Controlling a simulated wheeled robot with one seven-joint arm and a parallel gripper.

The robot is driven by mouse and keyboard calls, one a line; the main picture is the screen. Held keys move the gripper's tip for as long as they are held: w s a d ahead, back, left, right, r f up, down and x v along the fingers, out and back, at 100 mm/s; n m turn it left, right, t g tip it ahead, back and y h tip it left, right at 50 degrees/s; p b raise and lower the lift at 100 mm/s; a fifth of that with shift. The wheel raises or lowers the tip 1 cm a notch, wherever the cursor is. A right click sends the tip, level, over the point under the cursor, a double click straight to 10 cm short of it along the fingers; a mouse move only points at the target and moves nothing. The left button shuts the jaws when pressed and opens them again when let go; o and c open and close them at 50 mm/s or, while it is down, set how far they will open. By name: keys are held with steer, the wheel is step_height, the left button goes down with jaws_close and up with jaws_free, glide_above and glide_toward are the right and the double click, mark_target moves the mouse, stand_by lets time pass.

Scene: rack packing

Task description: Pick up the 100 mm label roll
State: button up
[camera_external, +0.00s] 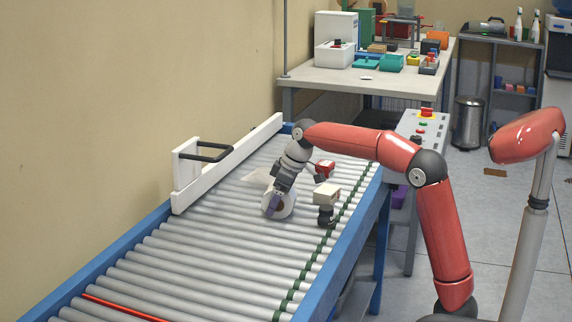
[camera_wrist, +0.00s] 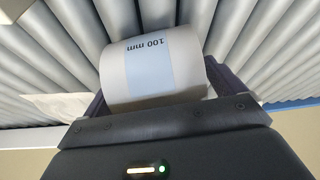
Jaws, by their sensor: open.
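The white label roll (camera_wrist: 152,68) lies on its side on the conveyor rollers, with a pale blue band reading "100 mm" in the wrist view. In the external view the roll (camera_external: 285,207) shows its round end with a brown core, partly hidden by my gripper (camera_external: 270,205). My gripper also shows in the wrist view (camera_wrist: 160,85). Its dark fingers are open, one on each side of the roll. I cannot tell whether either finger touches it.
A white and dark device (camera_external: 327,195) and a red and white item (camera_external: 325,169) stand close right of the roll. A pale sheet (camera_external: 258,178) lies behind it. The near rollers (camera_external: 190,265) are clear.

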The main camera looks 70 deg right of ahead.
steer(key=shift+r, duration=0.1)
steer(key=c, duration=1.3)
steer(key=shift+r+p, duration=2.15)
steer(key=shift+r, duration=7.8)
